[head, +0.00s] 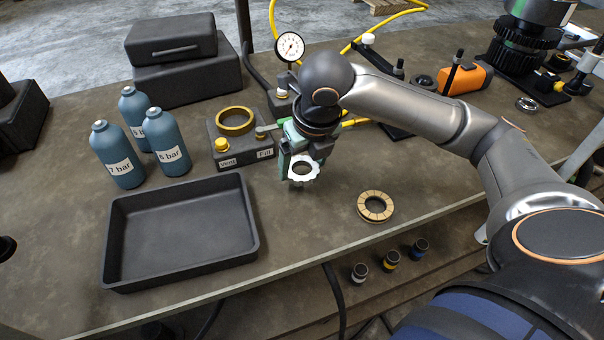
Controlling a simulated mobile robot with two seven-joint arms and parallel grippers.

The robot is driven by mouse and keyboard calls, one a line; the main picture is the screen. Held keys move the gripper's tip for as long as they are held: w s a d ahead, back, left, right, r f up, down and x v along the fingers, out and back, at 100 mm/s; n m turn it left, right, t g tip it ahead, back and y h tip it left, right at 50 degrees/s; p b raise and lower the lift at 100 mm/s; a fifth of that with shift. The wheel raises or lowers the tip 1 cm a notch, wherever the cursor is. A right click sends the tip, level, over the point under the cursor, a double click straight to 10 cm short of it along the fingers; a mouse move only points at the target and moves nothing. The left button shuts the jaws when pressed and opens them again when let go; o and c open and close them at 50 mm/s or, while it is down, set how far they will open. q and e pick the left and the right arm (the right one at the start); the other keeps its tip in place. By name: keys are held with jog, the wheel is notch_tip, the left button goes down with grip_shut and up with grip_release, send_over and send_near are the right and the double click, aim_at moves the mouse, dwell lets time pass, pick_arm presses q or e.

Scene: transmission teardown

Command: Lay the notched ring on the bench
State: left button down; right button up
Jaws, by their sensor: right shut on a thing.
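The notched ring (303,179) is pale, with a scalloped outer edge and a round opening. My right gripper (303,160) points down over the bench (190,210) and is shut on the ring, which hangs at its fingertips. The ring is to the right of the black tray and to the left of a tan segmented disc. I cannot tell whether the ring touches the bench. My left gripper is not in view.
An empty black tray (110,240) lies at the left front. The tan segmented disc (375,206) lies near the front edge. Blue bottles (118,160) and a vent-and-fill fixture (228,152) stand behind. Bare bench lies between tray and disc.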

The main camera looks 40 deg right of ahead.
jog(key=shift+s+x, duration=0.15)
jog(key=shift+x, duration=0.75)
jog(key=shift+s+x, duration=0.15)
jog(key=shift+x, duration=0.75)
jog(key=shift+a+f, duration=0.1)
jog(key=o, duration=1.5)
jog(key=shift+f, duration=0.1)
jog(key=p+v, duration=0.1)
jog(key=v, duration=1.1)
jog(key=shift+p, duration=0.35)
